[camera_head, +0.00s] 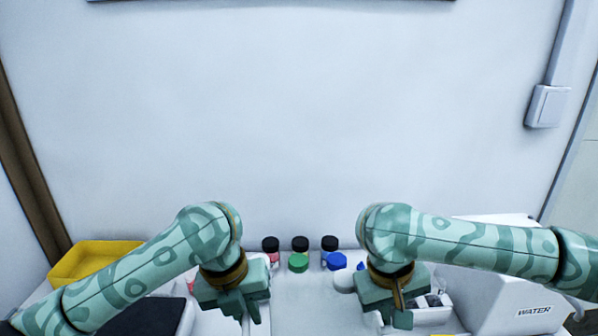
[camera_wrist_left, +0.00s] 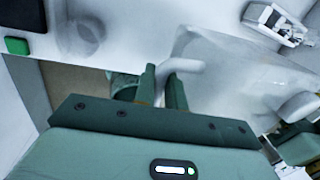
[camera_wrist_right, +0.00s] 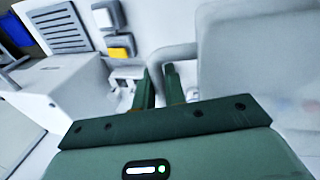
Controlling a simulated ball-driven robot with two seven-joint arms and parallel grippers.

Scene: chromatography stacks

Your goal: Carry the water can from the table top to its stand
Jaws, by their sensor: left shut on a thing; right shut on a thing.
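The water can is a pale, translucent can between my two grippers. It shows in the left wrist view (camera_wrist_left: 235,75) and the right wrist view (camera_wrist_right: 255,65), with a whitish handle on each side. My left gripper (camera_wrist_left: 165,75) is shut on one handle, and my right gripper (camera_wrist_right: 160,75) is shut on the other. In the head view the can (camera_head: 315,308) is pale against the white surface and hard to outline. There my left gripper (camera_head: 250,316) and right gripper (camera_head: 392,318) point down on either side. A white block marked WATER (camera_head: 505,290) stands at right; I cannot tell whether it is the stand.
Several small bottles with black (camera_head: 300,243), green (camera_head: 298,262) and blue caps (camera_head: 336,261) stand behind, near the wall. A yellow tray (camera_head: 90,258) and a dark flat item (camera_head: 145,318) are at left. A white rack of small items (camera_head: 432,314) is beside my right gripper.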

